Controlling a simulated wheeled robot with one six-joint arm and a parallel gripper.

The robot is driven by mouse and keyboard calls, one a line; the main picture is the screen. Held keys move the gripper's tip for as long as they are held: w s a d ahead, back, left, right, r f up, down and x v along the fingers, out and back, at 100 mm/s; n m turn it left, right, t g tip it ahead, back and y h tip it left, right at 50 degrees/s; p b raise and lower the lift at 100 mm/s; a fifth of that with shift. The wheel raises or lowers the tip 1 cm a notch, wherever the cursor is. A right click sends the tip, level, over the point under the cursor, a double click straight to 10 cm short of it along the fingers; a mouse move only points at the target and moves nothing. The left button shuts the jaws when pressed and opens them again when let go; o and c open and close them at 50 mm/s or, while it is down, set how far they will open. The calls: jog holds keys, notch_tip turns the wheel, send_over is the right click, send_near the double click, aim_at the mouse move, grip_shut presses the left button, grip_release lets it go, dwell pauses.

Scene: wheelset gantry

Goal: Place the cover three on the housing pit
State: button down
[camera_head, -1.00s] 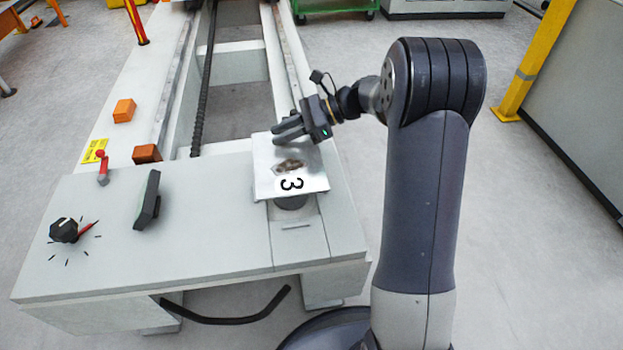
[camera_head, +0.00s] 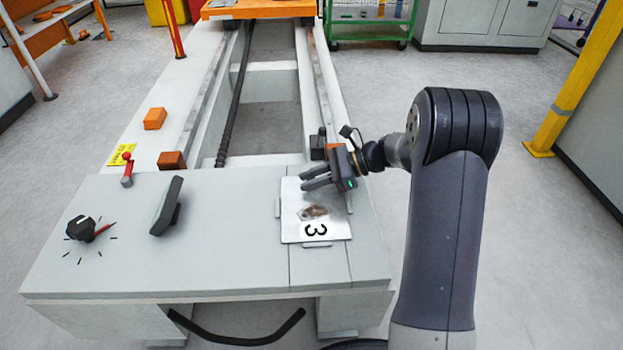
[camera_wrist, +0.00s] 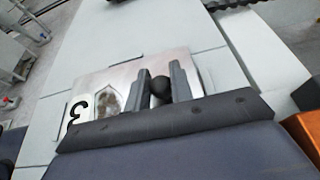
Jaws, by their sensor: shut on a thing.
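Cover three (camera_head: 296,232) is a thin silvery metal plate with a black "3" and a brownish patch on it. It lies flat, or very nearly so, on the right part of the grey bench top. My gripper (camera_head: 312,182) is at the plate's far end, with its fingers pointing left. In the wrist view my gripper (camera_wrist: 163,84) has its two dark fingers on either side of a round black knob (camera_wrist: 159,88) on cover three (camera_wrist: 118,77). The housing pit is not visible; the plate hides whatever lies beneath it.
The grey bench top (camera_head: 230,255) carries a black dial (camera_head: 80,228), a dark tilted panel (camera_head: 167,206) and a red-tipped lever (camera_head: 127,168) at left. Orange blocks (camera_head: 155,118) stand along the left rail. A black cable (camera_head: 238,90) runs lengthwise behind. The bench middle is clear.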

jog(key=c, duration=1.2)
grip_release()
jog(key=shift+c, duration=0.2)
jog(key=shift+d+r, duration=0.2)
jog(key=shift+r, duration=0.05)
jog(key=p+v, duration=0.4)
jog(key=v, duration=0.7)
jog(key=shift+d, duration=0.3)
